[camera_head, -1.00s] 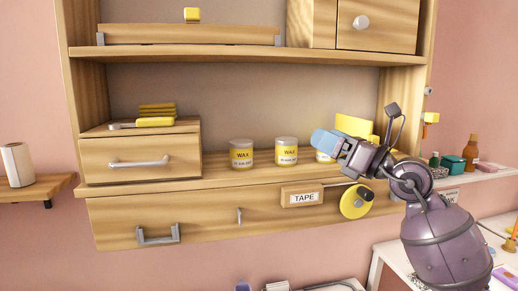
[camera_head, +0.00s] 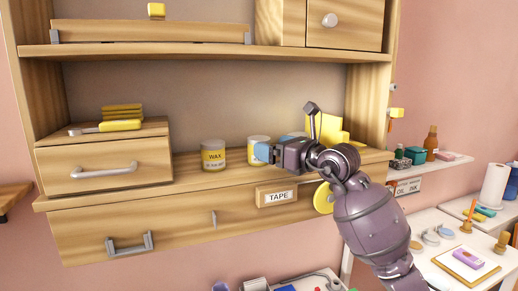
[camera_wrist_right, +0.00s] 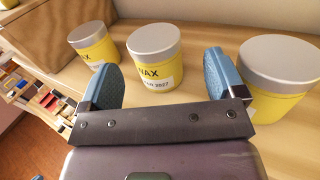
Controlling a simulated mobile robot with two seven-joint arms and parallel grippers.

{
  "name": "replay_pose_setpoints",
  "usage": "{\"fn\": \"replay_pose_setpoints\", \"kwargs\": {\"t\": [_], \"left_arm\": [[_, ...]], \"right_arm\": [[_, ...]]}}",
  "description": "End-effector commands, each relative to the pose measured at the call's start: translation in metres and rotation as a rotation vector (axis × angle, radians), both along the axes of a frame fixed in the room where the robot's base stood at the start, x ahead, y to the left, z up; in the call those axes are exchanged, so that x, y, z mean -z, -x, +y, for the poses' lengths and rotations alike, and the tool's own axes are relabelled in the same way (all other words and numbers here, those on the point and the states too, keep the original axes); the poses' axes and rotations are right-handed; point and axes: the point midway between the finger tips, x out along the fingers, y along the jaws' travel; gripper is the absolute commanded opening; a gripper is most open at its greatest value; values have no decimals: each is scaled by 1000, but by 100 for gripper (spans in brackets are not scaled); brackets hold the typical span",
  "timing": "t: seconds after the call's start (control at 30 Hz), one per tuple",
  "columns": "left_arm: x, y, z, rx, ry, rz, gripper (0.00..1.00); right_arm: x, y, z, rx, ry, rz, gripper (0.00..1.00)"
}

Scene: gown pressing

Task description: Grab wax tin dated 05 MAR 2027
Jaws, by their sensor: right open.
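The middle tin (camera_head: 256,143) is partly behind my right gripper (camera_head: 274,147). In the right wrist view, the middle tin (camera_wrist_right: 155,65) stands ahead, between the open blue fingers of my right gripper (camera_wrist_right: 160,82); its partly visible date ends in 2027. The left tin (camera_wrist_right: 95,47) is beyond the left finger. The right tin (camera_wrist_right: 278,80) is beside the right finger, and its date is not legible. My left gripper is out of view.
A small wooden drawer box (camera_head: 105,160) with a yellow-handled tool on top stands left of the tins. A yellow object (camera_head: 327,128) stands behind my right arm. The shelf between box and left tin is clear.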

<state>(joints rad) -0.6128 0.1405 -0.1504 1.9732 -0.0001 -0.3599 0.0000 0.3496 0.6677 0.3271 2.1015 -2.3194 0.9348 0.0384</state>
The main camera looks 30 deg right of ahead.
Motion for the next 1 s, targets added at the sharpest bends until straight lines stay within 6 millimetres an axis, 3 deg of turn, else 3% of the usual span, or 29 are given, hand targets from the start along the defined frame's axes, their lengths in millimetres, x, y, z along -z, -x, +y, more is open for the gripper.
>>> {"fn": "replay_pose_setpoints", "kwargs": {"t": [0.33, 0.67, 1.0], "left_arm": [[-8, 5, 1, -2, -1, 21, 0], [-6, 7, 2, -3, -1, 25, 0], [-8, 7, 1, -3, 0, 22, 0]], "right_arm": [[-4, -41, 14, -2, -2, 1, 89], [-2, -47, 16, -1, 0, 0, 89], [-2, -46, 16, -1, 0, 0, 38]]}}
